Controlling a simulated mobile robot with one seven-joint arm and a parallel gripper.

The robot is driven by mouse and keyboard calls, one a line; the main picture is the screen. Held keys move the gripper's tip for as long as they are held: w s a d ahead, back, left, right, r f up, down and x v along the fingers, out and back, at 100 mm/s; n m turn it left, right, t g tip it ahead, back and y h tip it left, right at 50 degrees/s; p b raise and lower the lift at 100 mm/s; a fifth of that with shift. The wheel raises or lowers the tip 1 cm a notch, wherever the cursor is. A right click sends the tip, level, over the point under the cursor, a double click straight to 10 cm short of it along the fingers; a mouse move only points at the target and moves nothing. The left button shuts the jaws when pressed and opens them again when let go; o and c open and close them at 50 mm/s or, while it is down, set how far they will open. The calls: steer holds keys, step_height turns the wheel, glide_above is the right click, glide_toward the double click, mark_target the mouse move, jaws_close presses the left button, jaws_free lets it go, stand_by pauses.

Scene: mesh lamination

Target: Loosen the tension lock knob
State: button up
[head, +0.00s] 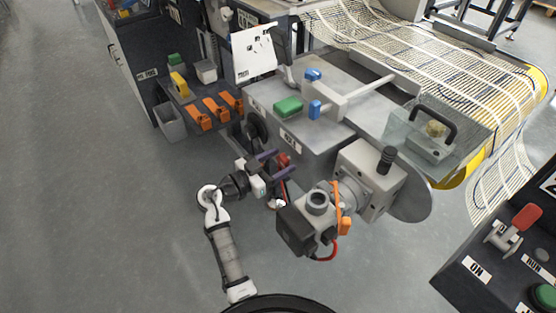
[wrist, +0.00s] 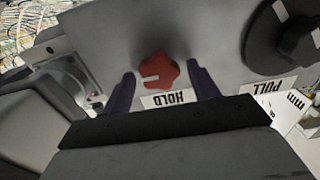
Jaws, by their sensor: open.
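The tension lock knob is a red, lobed knob (wrist: 160,72) with a pale pointer mark toward its left side, on a grey panel above a HOLD label (wrist: 168,99). In the wrist view my gripper (wrist: 160,80) is open, with one dark purple finger on each side of the knob and a visible gap on both sides. Whether the fingertips reach past the knob's face is hard to tell. In the head view the red knob (head: 283,160) shows partly, on the machine's side beside the purple fingers of my gripper (head: 285,162).
A black round knob (wrist: 282,38) with a PULL label is right of the red knob in the wrist view. In the head view a grey motor unit (head: 316,208) with an orange strap juts out close right of my gripper. Orange clamps (head: 215,110) lie on a shelf. Floor at left is clear.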

steer(key=c, duration=1)
steer(key=n, duration=0.4)
steer(key=shift+w+n, duration=0.1)
steer(key=shift+n, duration=0.3)
steer(key=n+p, duration=0.2)
steer(key=n, duration=0.2)
steer(key=shift+r+n, duration=0.1)
steer(key=shift+n, duration=0.2)
steer(key=n+p, duration=0.2)
steer(key=n, duration=0.2)
steer(key=shift+w+n+p, duration=0.1)
steer(key=shift+n+p, duration=0.2)
steer(key=shift+p, duration=0.05)
steer(key=shift+a+f+n+p, duration=0.15)
steer(key=shift+n+p, duration=0.5)
steer(key=shift+n, duration=0.35)
steer(key=shift+d+f+n+p, duration=0.15)
steer(key=shift+n+p, duration=0.5)
steer(key=shift+n, duration=0.35)
steer(key=shift+a, duration=0.1)
